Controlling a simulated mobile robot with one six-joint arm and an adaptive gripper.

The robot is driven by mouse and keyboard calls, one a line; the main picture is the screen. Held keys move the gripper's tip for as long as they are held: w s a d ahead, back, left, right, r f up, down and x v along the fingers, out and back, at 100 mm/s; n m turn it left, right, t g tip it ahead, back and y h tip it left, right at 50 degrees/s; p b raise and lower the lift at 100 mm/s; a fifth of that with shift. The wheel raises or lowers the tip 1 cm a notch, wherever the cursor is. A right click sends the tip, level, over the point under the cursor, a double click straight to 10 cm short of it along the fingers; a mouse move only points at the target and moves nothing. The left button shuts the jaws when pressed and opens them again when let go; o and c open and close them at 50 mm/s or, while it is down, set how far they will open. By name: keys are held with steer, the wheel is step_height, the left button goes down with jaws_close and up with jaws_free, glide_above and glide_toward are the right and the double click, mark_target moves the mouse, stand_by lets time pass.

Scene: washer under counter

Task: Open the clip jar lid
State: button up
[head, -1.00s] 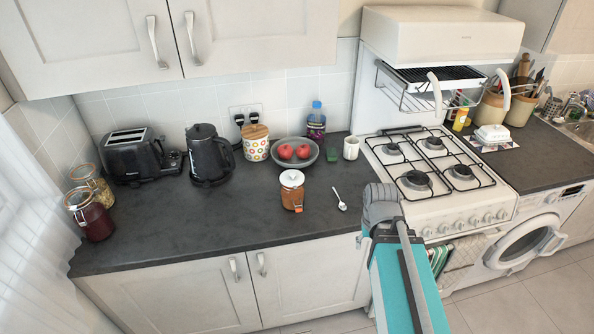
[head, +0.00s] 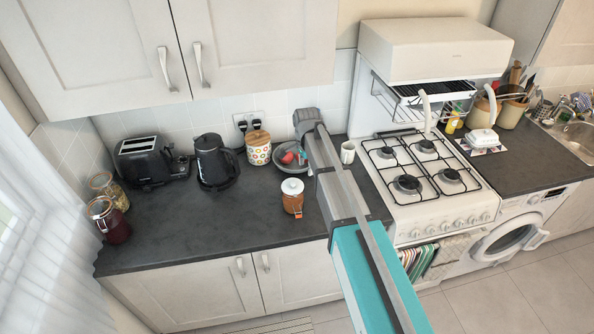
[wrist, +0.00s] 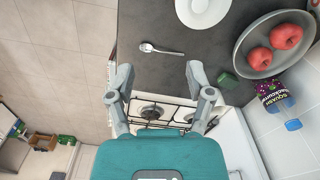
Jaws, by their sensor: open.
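Two glass jars with clip-type lids stand at the counter's left end: one with dark red contents (head: 110,221) and one with pale contents (head: 103,185) behind it. Both look closed. A smaller jar (head: 292,197) with a white lid and orange-brown contents stands mid-counter; I cannot tell whether it has a clip.
A bowl (wrist: 243,62) with red fruit, a squash bottle (wrist: 275,100), a green block (wrist: 228,80) and a spoon (wrist: 160,49) are near my gripper. A kettle (head: 215,162) and toaster (head: 145,160) stand at the back. The counter's front left is clear.

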mark_target(293, 183)
steer(key=w+a+r+m+p, duration=0.1)
steer(key=w+a+r+m, duration=0.1)
steer(key=w+a+r, duration=0.1)
steer(key=shift+w+a+p, duration=0.25)
steer(key=shift+a+p, duration=0.15)
steer(key=shift+a, duration=0.5)
steer(key=shift+f, duration=0.2)
step_height(293, 183, down, 13)
steer(key=b, duration=1.3)
steer(key=shift+f+b, duration=0.2)
steer(key=shift+b, duration=0.2)
jaws_close()
